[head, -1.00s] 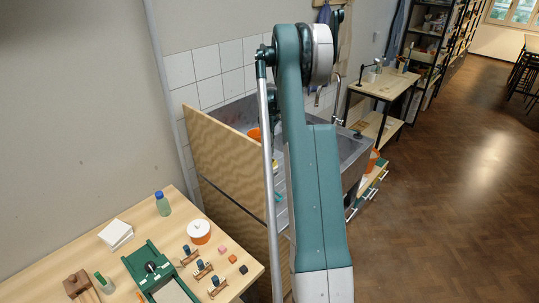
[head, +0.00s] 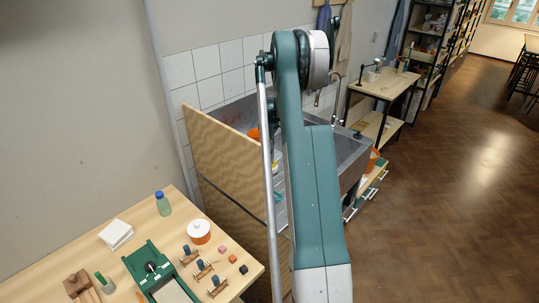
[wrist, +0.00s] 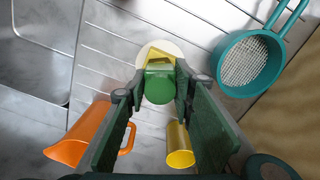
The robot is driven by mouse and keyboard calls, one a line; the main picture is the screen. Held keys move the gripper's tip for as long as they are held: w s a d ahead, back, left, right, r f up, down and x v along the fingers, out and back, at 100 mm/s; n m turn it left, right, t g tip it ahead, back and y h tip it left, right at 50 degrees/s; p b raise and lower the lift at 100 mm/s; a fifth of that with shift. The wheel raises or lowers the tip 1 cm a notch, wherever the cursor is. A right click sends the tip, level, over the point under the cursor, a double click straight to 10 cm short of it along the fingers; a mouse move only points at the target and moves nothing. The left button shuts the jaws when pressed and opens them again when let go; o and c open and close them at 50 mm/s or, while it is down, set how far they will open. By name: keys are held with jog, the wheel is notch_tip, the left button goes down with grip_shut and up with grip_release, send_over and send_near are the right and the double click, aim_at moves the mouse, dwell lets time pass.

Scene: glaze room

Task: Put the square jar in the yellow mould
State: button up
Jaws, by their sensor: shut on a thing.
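In the wrist view my gripper (wrist: 160,84) is shut on a green piece, which I take for the square jar (wrist: 159,92). The piece sits between the fingertips, and its lower part looks rounded from here. Just beyond it is a yellow angular shape, which looks like the yellow mould (wrist: 158,52), over a pale round disc (wrist: 174,47). The jar overlaps the mould in the picture; I cannot tell whether they touch. In the head view my arm hides the gripper and the jar.
An orange jug (wrist: 90,135) lies left of my fingers and a yellow cup (wrist: 181,150) lies between them, nearer the wrist. A teal sieve (wrist: 248,62) is at the right. The grooved metal drainer (wrist: 120,45) adjoins a sink basin (wrist: 40,50) at the left.

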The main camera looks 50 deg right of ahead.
jog(key=shift+f+b, duration=0.35)
jog(key=shift+f, duration=0.05)
jog(key=o, duration=1)
jog(key=shift+r, duration=0.2)
jog(key=shift+r+p, duration=0.35)
jog(key=shift+p, duration=0.2)
notch_tip(320, 180, up, 12)
jog(key=shift+b, duration=0.4)
jog(key=shift+f, duration=0.1)
